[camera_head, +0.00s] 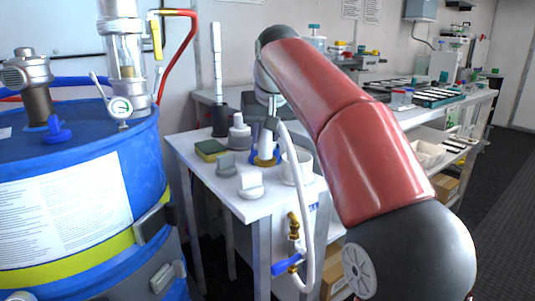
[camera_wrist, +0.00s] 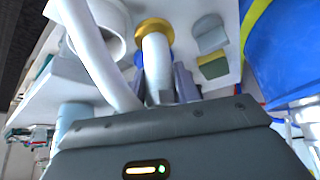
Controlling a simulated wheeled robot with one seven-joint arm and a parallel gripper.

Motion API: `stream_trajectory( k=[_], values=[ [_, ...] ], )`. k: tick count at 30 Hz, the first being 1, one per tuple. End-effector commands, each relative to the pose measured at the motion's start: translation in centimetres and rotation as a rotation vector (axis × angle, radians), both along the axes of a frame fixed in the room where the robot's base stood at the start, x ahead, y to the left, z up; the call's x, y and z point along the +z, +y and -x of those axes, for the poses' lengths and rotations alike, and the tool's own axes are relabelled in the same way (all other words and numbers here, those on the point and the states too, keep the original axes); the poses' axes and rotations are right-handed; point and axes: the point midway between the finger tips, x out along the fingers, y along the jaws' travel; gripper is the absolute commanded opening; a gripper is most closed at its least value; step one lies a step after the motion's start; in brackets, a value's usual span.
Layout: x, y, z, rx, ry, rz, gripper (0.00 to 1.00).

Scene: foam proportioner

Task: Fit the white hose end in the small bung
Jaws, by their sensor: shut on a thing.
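My gripper (camera_head: 266,150) points down over the small white bench, shut on the white hose end. In the wrist view, my grey-blue fingers (camera_wrist: 165,85) flank the upright white hose end (camera_wrist: 155,58). A brass collar (camera_wrist: 153,27) rings its far end; it also shows in the head view (camera_head: 265,162). I cannot tell whether the collar touches the bench. The white hose (camera_head: 308,210) arcs from the gripper down to a brass valve with a blue handle (camera_head: 285,266). The blue drum (camera_head: 145,165) stands left, away from the gripper. I cannot make out the small bung on its top for certain.

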Motion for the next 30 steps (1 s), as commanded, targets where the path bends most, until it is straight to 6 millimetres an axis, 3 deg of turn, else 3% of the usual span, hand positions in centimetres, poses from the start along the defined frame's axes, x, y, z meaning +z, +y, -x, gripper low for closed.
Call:
stream_trajectory(
  k=[7,20,21,23,30],
  values=[
    [-3.8,0.4,-0.3,0.001,-0.001,0.000,0.02],
    [-4.0,0.4,-0.3,0.001,0.000,0.000,0.02],
    [-4.0,0.4,-0.4,0.001,0.001,0.001,0.36],
    [-4.0,0.4,-0.4,0.001,0.001,0.001,0.42],
    [-4.0,0.5,-0.4,0.001,0.001,0.001,0.42]
  ],
)
